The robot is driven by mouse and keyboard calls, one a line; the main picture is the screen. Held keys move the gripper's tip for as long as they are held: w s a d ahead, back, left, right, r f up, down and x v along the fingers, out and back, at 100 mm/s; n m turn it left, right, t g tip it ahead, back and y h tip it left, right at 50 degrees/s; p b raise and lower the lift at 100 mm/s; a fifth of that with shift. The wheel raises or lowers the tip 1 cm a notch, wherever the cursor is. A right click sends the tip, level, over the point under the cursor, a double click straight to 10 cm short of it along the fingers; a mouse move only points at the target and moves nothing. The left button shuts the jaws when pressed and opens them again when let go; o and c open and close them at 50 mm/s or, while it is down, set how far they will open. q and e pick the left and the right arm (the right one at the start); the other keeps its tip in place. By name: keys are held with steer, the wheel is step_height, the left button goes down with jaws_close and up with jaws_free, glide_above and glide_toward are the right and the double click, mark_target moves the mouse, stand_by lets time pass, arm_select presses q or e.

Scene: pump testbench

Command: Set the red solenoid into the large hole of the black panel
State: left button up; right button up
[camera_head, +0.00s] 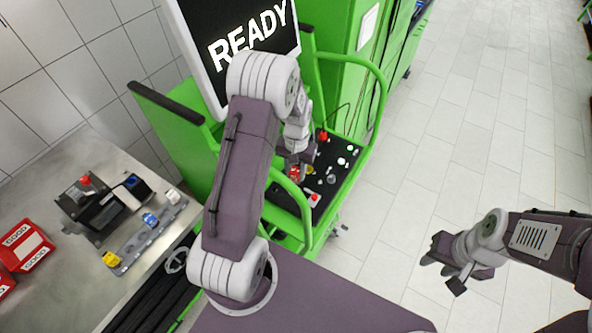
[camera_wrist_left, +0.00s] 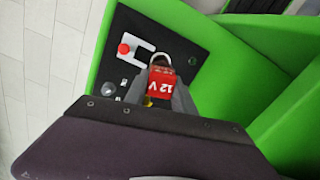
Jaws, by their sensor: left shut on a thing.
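The red solenoid (camera_wrist_left: 162,86), marked 12 V, is held between the two fingers of my left gripper (camera_wrist_left: 160,92) in the left wrist view. In the head view it is a small red patch (camera_head: 294,173) at the left gripper (camera_head: 299,168), partly hidden by the arm. The black panel (camera_head: 335,157) lies on the green bench below and around the gripper; it also shows in the left wrist view (camera_wrist_left: 185,48). A pale metal ring shows at the solenoid's far end. The large hole cannot be made out, nor whether the solenoid touches the panel. My right gripper (camera_head: 446,270) is open and empty over the floor.
The panel carries a red button on a white plate (camera_head: 314,199) and several knobs. A green rail (camera_head: 381,95) and a READY screen (camera_head: 190,40) stand close by. A metal table (camera_head: 75,160) at left holds a rail of parts and red boxes (camera_head: 25,247). The right floor is clear.

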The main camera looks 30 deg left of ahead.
arm_select(q)
steer(key=f+b, duration=0.1)
steer(key=a+f, duration=0.1)
steer(key=f, duration=0.1)
steer(key=shift+w+b, duration=0.1)
steer(key=shift+b, duration=0.25)
steer(key=shift+d+f+b, duration=0.2)
steer(key=shift+f+b, duration=0.2)
steer(key=shift+f, duration=0.1)
steer(key=shift+d+f+b, duration=0.2)
steer(key=shift+f+b, duration=0.15)
steer(key=shift+f, duration=0.1)
steer(key=shift+d+f+b, duration=0.2)
steer(key=shift+f+b, duration=0.15)
steer(key=shift+f, duration=0.05)
steer(key=shift+a+f, duration=0.1)
steer(key=shift+a, duration=0.2)
steer(key=shift+d, duration=0.2)
steer(key=shift+f+b, duration=0.4)
steer(key=shift+f, duration=0.45)
